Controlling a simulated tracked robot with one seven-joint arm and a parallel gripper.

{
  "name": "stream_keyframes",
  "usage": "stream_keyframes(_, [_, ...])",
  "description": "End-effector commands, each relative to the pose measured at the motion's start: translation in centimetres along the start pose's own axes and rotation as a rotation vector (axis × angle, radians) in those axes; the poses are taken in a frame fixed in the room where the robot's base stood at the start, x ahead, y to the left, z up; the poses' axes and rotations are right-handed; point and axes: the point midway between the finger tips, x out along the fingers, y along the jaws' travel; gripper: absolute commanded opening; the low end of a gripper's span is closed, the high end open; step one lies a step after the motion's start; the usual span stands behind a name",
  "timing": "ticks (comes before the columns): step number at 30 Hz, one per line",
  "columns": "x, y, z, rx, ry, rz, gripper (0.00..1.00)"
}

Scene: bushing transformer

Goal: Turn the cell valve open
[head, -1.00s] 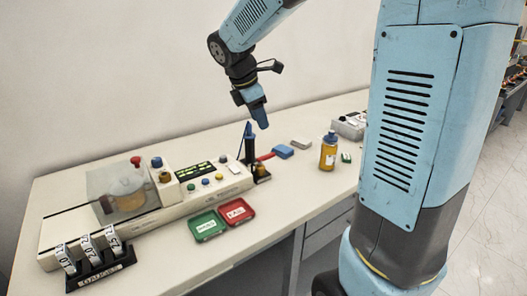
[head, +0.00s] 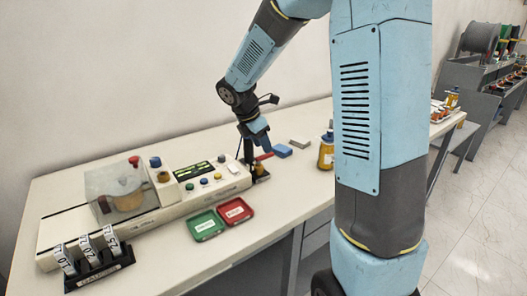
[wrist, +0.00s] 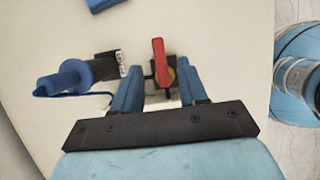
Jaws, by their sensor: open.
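The valve has a red lever (wrist: 159,62) over a brass-coloured body (wrist: 163,78). In the wrist view it lies between my two blue fingers, with the lever pointing away from my palm. My gripper (wrist: 160,82) is open, one finger on each side of the valve, and I see a gap at both sides. In the head view my gripper (head: 264,151) is low over the right end of the long cream test unit (head: 155,212). There the red lever (head: 264,157) shows just beside the fingers, and the rest of the valve is partly hidden.
A blue-handled tool (wrist: 65,82) in a black holder stands close left of my gripper. A blue block (head: 282,151) and a grey block (head: 300,143) lie behind. Green (head: 206,226) and red (head: 235,211) trays lie in front. A yellow bottle (head: 326,153) stands right.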

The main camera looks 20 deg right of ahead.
Motion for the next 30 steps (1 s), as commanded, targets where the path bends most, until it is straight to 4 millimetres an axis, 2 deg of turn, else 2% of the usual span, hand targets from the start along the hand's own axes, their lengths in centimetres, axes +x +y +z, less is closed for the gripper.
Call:
stream_keyframes(3, [1.7,-0.1,0.0,-0.001,0.000,-0.003,0.43])
stream_keyframes(9, [3.3,0.0,0.0,-0.001,0.000,-0.001,0.43])
stream_keyframes(20, [3.7,0.0,0.0,0.001,0.000,-0.001,0.43])
stream_keyframes(30, [3.6,-0.1,0.0,0.000,0.000,-0.001,0.10])
